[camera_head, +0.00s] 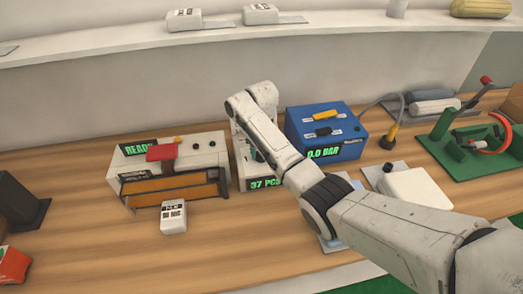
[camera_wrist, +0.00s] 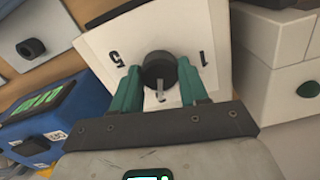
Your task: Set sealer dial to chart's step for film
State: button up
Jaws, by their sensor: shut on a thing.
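In the wrist view, my gripper (camera_wrist: 159,76) has its two green fingers on either side of a round dark dial knob (camera_wrist: 157,65), closed on it. The knob sits on a white panel (camera_wrist: 110,38) with printed figures 5 and 1 on opposite sides. A small grey pointer on the knob points to the lower edge of the picture. Other dial marks are hidden or not readable. In the head view, the sealer (camera_head: 205,153) is a white box with a READY display, red handle and orange front bar. My arm hides most of the gripper at the white "37 PCS" unit (camera_head: 248,179).
A blue box (camera_head: 335,125) reading "0.0 BAR" stands close to the right of the white unit. A white labelled packet (camera_head: 173,218) lies before the sealer. A green fixture (camera_head: 465,150) stands far right.

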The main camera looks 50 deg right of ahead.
jog(key=o, duration=1.1)
jog(key=shift+c, duration=0.2)
notch_tip(320, 180, up, 11)
jog(key=p, duration=0.1)
jog(key=shift+p, duration=0.3)
jog(key=shift+f, duration=0.15)
